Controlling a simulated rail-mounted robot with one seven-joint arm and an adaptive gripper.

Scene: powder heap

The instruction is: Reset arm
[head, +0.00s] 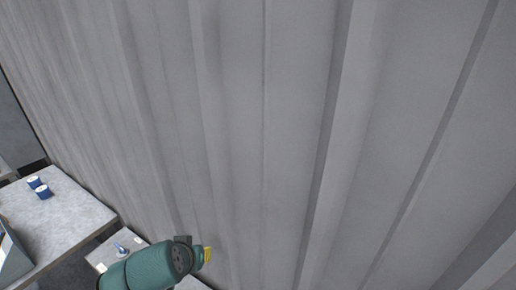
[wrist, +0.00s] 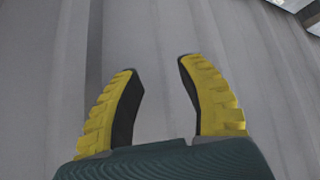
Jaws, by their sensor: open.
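My gripper (wrist: 160,68) fills the lower middle of the wrist view. Its two fingers have yellow ribbed backs and black inner pads. They stand apart with nothing between them, and the grey ribbed wall shows behind. In the head view my green arm enters at the bottom, left of the middle. Only a small yellow part of my gripper (head: 207,256) shows there, in front of the wall; the rest of it is hidden.
A grey ribbed wall (head: 270,120) fills most of the head view. A grey table (head: 75,220) at lower left bears two blue-and-white containers (head: 39,187). A second light surface (head: 104,253) with a small blue-and-white item (head: 121,249) lies beside my arm.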

